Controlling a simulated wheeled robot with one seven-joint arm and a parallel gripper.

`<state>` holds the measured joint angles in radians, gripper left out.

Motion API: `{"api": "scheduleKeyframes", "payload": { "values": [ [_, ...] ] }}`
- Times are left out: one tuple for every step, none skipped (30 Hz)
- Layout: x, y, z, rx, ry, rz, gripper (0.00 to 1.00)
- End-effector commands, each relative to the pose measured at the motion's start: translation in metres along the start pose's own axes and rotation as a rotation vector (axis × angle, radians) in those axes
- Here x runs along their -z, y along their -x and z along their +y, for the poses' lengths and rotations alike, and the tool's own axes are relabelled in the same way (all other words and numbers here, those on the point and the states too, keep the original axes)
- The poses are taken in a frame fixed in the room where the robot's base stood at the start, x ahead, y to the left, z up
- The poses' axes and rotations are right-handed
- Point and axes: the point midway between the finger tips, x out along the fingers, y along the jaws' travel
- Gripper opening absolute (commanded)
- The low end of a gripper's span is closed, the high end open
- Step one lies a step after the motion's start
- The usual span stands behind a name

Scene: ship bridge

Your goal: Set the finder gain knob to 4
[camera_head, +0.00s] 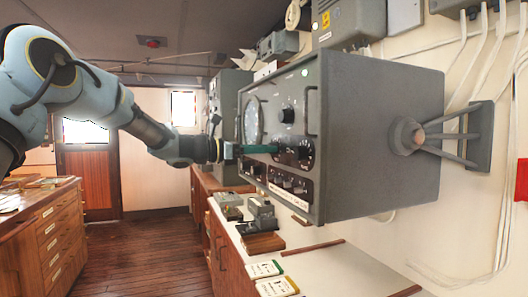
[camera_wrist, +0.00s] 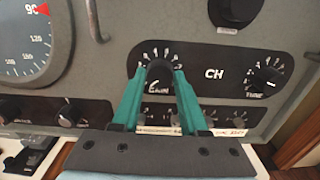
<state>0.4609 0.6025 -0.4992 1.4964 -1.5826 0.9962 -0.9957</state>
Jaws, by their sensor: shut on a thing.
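The grey finder cabinet (camera_head: 375,135) is fixed to the wall, its front panel facing my arm. The gain knob (camera_wrist: 159,68) is a dark round knob in the wrist view, on a black plate with white scale marks around its top. A white label that seems to read "GAIN" lies below it. My gripper (camera_wrist: 160,78) has teal fingers on the knob's left and right sides, shut on it. In the head view, my gripper (camera_head: 272,149) reaches the panel from the left. The knob's pointer and the number it faces cannot be made out.
A tune knob (camera_wrist: 267,75) sits right of the gain knob, with "CH" between them. A round dial (camera_wrist: 30,40) is at upper left. A row of small knobs (camera_wrist: 68,117) runs below. A counter (camera_head: 330,268) with small devices lies under the cabinet.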

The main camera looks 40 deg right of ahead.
Motion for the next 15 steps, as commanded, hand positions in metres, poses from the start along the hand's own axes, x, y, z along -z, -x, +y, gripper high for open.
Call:
{"api": "scheduleKeyframes", "payload": {
  "values": [
    [0.0033, 0.0005, 0.0003, -0.001, -0.017, -0.001, 0.0],
    [0.0038, 0.0006, 0.0004, -0.001, -0.029, -0.001, 0.0],
    [0.0044, 0.0006, 0.0005, -0.002, -0.049, -0.001, 0.0],
    [0.0048, 0.0006, 0.0005, -0.002, -0.067, -0.002, 0.0],
    [0.0053, 0.0005, 0.0003, -0.001, -0.085, -0.002, 0.0],
    [0.006, 0.0004, -0.0001, 0.0, -0.111, -0.002, 0.0],
    [0.0063, 0.0003, -0.0002, 0.0, -0.134, -0.002, 0.0],
    [0.0065, 0.0003, -0.0002, -0.001, -0.157, -0.002, 0.0],
    [0.007, 0.0004, 0.0, -0.002, -0.191, -0.002, 0.0],
    [0.0077, 0.0005, 0.0001, -0.002, -0.217, -0.001, 0.0],
    [0.0081, 0.0006, 0.0002, -0.002, -0.244, -0.001, 0.0],
    [0.008, 0.0006, 0.0003, -0.003, -0.281, -0.002, 0.0],
    [0.0083, 0.0006, 0.0002, -0.002, -0.309, -0.002, 0.0],
    [0.0086, 0.0007, 0.0002, -0.002, -0.339, -0.002, 0.0],
    [0.0081, 0.0008, 0.0004, -0.003, -0.376, -0.002, 0.0]
  ]
}}
